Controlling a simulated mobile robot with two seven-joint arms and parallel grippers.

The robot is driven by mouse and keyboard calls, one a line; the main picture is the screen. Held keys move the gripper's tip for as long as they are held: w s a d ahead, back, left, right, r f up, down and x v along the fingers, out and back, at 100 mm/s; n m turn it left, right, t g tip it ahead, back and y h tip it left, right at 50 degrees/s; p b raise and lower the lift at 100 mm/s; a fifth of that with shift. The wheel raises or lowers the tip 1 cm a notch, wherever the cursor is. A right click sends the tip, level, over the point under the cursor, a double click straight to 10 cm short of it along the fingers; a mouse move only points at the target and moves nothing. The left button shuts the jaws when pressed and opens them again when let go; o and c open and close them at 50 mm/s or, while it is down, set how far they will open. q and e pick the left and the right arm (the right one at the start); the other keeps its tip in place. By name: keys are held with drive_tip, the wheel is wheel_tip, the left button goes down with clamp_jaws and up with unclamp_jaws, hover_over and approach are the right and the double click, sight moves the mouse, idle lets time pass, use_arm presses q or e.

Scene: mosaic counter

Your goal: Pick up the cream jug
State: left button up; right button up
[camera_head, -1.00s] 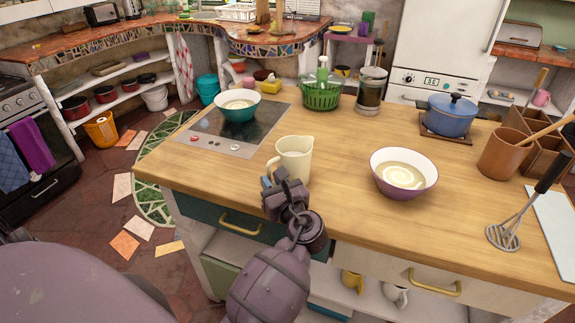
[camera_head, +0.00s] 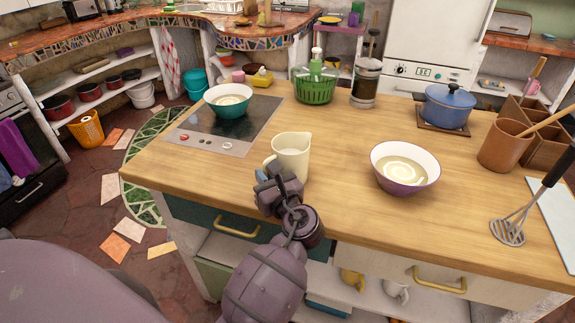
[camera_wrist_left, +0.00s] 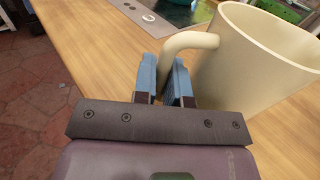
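The cream jug (camera_head: 292,152) stands upright on the wooden island counter, just right of the cooktop, its handle toward the left. In the left wrist view the jug (camera_wrist_left: 262,62) fills the upper right, its handle coming down between my blue fingers. My left gripper (camera_head: 265,172) is at the jug's handle side in the head view. In the left wrist view the gripper (camera_wrist_left: 165,75) has its two fingers close together on either side of the handle, with no clear gap showing. The lower end of the handle is hidden by the fingers. My right gripper is not in view.
A teal bowl (camera_head: 231,108) sits on the cooktop (camera_head: 203,132) to the left. A purple-and-white bowl (camera_head: 405,184) stands to the right. A green colander (camera_head: 315,90), a jar (camera_head: 364,90) and a blue pot (camera_head: 448,108) stand farther back. The counter between jug and purple bowl is clear.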

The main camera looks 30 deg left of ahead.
use_arm(q)
clamp_jaws()
drive_tip(key=shift+r, duration=0.15)
drive_tip(key=shift+r, duration=0.3)
wheel_tip(320, 180, up, 19)
drive_tip(key=p, duration=0.5)
drive_tip(key=shift+r, duration=0.1)
